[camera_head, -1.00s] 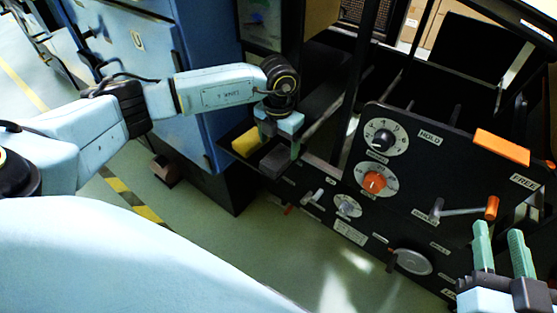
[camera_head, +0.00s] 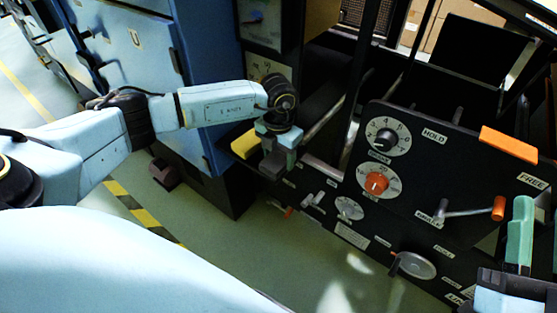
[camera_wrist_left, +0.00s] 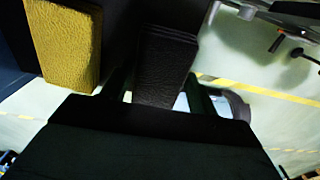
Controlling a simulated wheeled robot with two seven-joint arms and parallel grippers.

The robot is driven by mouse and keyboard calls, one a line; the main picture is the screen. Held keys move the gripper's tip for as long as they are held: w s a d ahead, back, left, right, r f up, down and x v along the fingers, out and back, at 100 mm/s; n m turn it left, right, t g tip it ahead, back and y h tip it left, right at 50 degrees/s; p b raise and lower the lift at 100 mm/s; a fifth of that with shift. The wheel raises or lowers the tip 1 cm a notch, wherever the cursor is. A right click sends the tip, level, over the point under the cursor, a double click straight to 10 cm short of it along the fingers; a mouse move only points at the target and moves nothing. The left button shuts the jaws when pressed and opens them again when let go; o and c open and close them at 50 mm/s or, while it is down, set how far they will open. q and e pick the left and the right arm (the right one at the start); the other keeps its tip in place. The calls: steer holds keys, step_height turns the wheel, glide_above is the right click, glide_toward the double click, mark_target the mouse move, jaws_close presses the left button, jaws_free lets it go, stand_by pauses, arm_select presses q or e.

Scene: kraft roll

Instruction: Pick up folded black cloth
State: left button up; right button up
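The folded black cloth (camera_head: 271,166) shows in the head view as a dark grey block just under my left gripper (camera_head: 276,146), beside a yellow folded cloth (camera_head: 245,143). In the left wrist view the black cloth (camera_wrist_left: 165,65) stands between the dark fingers of my left gripper (camera_wrist_left: 160,92), with the yellow cloth (camera_wrist_left: 66,42) to its left. The left fingers are apart, and light floor shows in narrow gaps beside the cloth's near end. Whether either finger touches it is hard to tell. My right gripper (camera_head: 537,238) is open and empty at the right edge.
A black control panel (camera_head: 455,165) with dials, an orange-tipped lever (camera_head: 497,208) and an orange block (camera_head: 508,144) stands right of the cloths. Dark frame bars rise behind. A blue cabinet (camera_head: 190,100) is to the left. Open floor lies in front.

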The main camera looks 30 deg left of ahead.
mark_target(280, 158)
arm_select(q)
steer(key=c, duration=0.5)
steer(key=shift+c, duration=0.2)
steer(key=shift+r, duration=0.1)
arm_select(e)
steer(key=shift+w, duration=0.1)
